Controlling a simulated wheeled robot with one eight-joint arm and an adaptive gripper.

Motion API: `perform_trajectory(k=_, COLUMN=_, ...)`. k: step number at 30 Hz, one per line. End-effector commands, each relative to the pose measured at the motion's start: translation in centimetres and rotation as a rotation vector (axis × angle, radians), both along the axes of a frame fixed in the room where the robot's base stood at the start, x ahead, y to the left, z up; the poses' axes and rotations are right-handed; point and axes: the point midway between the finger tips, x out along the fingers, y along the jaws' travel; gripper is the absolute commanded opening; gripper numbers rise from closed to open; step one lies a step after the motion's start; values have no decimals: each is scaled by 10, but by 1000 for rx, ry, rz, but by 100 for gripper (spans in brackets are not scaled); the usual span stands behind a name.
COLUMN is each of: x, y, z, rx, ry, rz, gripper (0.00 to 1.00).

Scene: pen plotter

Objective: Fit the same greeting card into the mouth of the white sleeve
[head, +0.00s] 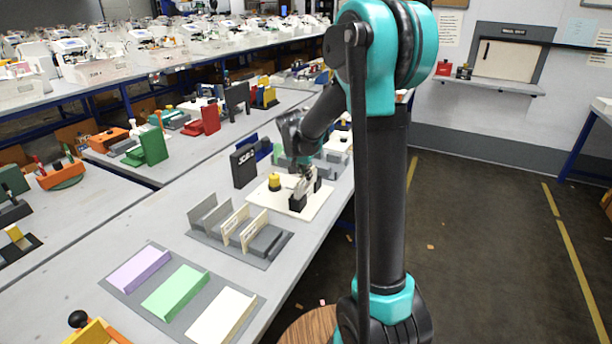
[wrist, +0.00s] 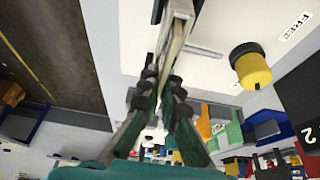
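My gripper (head: 304,180) is low over a white board (head: 316,208) in the head view. In the wrist view its fingers (wrist: 174,45) are drawn together on a thin cream strip (wrist: 177,42), seen edge-on, which looks like the greeting card. Its face and far end are hidden. The white sleeve (head: 221,317) lies flat at the near end of the table, beside a green sleeve (head: 174,290) and a purple one (head: 139,268). My gripper is well beyond it, toward the back. The sleeve's mouth cannot be made out clearly.
A grey rack (head: 212,241) with upright grey and cream panels stands between the board and the sleeves. A black numbered block (head: 243,166) stands behind.

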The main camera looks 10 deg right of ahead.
Motion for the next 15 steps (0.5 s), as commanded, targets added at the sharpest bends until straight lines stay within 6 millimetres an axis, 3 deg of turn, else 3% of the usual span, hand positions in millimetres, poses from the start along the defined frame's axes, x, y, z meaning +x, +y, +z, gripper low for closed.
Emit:
perform_trajectory(k=3, x=0, y=0, z=-1, rx=0, ry=0, rz=0, gripper=0)
perform_trajectory(k=9, x=0, y=0, z=-1, rx=0, ry=0, rz=0, gripper=26)
perform_trajectory(k=15, x=0, y=0, z=-1, rx=0, ry=0, rz=0, gripper=26)
